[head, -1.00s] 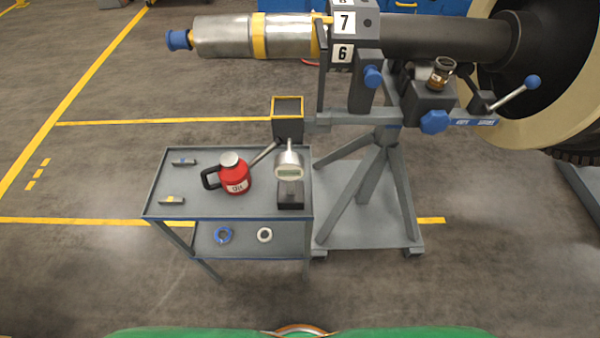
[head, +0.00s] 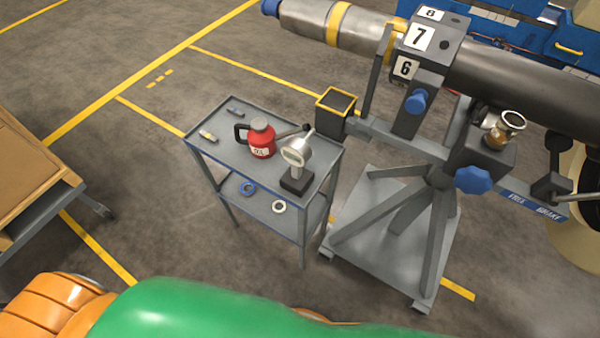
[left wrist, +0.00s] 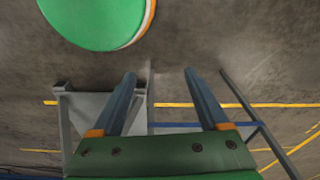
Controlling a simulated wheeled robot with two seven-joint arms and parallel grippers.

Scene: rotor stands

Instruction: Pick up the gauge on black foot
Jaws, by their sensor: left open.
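The gauge on black foot (head: 297,156) stands upright at the front right corner of the grey cart's top in the head view. It has a silver round head with a pale display, and a black block foot (head: 296,181). My left gripper (left wrist: 160,75) shows in the left wrist view, its two fingers apart with nothing between them. Floor and grey frame parts lie beyond the fingers; the gauge cannot be made out there. Neither gripper shows in the head view; my green and orange arm parts fill its bottom edge.
On the cart (head: 222,150) a red oil can (head: 261,139) stands left of the gauge, with two small bars farther left. A blue ring (head: 247,188) and a white ring (head: 279,207) lie on the lower shelf. The rotor stand (head: 440,178) is close on the right.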

